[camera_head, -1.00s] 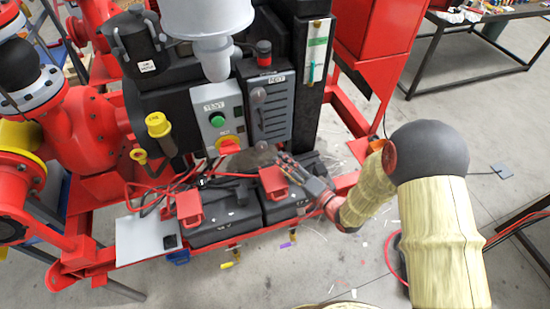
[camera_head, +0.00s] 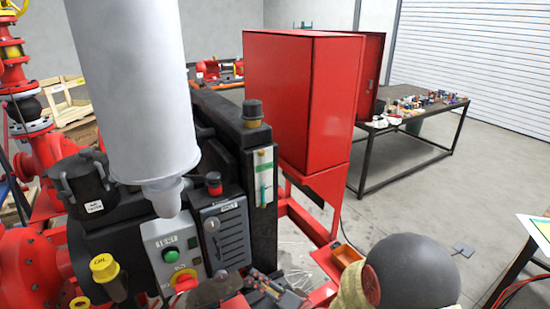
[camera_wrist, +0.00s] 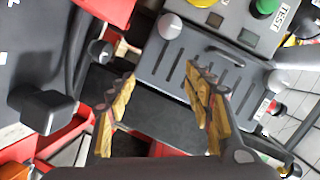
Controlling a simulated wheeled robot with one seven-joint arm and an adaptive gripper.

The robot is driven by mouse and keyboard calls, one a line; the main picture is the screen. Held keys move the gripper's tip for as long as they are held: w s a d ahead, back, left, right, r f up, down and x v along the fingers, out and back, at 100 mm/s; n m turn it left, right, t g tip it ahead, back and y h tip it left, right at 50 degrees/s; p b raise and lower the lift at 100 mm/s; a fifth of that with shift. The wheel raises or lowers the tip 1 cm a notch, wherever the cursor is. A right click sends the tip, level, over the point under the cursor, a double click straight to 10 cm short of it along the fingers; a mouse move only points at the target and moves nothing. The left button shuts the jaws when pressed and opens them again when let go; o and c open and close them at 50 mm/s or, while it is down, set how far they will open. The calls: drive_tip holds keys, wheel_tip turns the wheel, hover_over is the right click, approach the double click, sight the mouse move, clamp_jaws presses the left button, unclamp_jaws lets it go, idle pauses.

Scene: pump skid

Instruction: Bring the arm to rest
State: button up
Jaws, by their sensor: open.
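My gripper (camera_wrist: 160,105) is open in the wrist view, its two yellow-and-grey fingers apart with nothing between them. Beyond the fingertips lies the grey slotted panel (camera_wrist: 172,75) with a handle and a round knob. In the head view my gripper (camera_head: 268,288) is small at the bottom edge, below that same slotted panel (camera_head: 226,238). Most of the arm is cut off by the frame's bottom edge.
A grey control box (camera_head: 172,248) with green and red-yellow buttons stands left of the panel. A red cabinet (camera_head: 290,100) rises behind. A white cylinder (camera_head: 132,85) hangs close in front.

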drive_tip(key=w+d+r+n+t+h, duration=0.1)
drive_tip(key=w+d+r+h, duration=0.4)
drive_tip(key=d+r, duration=0.45)
drive_tip(key=s+d+r+h, duration=0.5)
drive_tip(key=d+r, duration=0.1)
drive_tip(key=d, duration=0.4)
drive_tip(key=s+d+r+n+g, duration=0.1)
drive_tip(key=s+d+r+g, duration=0.1)
drive_tip(key=s, duration=1.1)
drive_tip(key=s+d+r+n+g+h, duration=0.1)
drive_tip(key=s+r+g, duration=0.3)
drive_tip(key=s, duration=1)
drive_tip(key=shift+s+d+r+n, duration=0.15)
drive_tip(key=shift+d+n, duration=0.15)
drive_tip(key=shift+d, duration=0.5)
